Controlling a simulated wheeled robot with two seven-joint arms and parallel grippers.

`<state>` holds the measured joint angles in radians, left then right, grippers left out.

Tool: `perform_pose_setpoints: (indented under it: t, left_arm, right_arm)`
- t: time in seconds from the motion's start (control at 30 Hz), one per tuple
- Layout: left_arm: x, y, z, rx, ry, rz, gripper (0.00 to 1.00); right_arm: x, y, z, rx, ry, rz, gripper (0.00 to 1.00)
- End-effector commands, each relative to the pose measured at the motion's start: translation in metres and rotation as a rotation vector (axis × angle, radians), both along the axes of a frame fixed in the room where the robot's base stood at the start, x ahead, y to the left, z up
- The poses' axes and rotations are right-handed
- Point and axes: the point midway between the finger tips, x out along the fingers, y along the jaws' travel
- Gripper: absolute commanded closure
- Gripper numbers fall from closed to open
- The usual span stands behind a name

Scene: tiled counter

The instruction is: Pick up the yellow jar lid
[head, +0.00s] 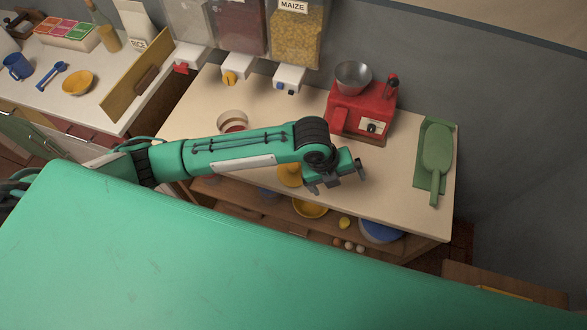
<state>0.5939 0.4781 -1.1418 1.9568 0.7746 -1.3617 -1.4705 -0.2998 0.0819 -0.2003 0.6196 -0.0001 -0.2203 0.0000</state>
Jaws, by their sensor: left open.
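A rounded yellow piece that looks like the yellow jar lid (289,177) lies near the front edge of the counter in the head view. My left forearm and wrist hide part of it, so its full shape cannot be told. My left gripper (338,183) is open with nothing seen between its fingers. It is just right of the yellow piece, over the counter's front edge. Whether it touches the piece cannot be told. My right gripper is not in view.
A red scale (362,110) with a metal bowl (353,77) stands behind the gripper. A green scoop (436,150) lies on a green tray (448,128) at right. A round pot (233,121) is behind my forearm. Dispensers (296,35) hang above. A yellow bowl (309,209) sits on the shelf below.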

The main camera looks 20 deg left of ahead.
Motion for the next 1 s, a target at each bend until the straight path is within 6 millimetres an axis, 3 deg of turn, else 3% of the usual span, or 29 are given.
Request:
perform_pose_setpoints:
  t: [0.3,0.53,0.77,1.0]
  left_arm:
    - [0.035,0.066,0.006,0.248,-0.065,-0.473,0.0]
    - [0.056,0.116,0.015,0.363,-0.05,-0.686,0.0]
    - [0.061,0.133,0.013,0.392,-0.035,-0.75,0.0]
    - [0.06,0.133,-0.031,0.391,-0.033,-0.75,0.0]
  right_arm:
    - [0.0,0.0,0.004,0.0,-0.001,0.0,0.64]
    - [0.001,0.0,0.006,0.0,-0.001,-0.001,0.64]
    - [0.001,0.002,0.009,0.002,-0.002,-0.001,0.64]
    - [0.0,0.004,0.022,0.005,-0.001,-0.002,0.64]
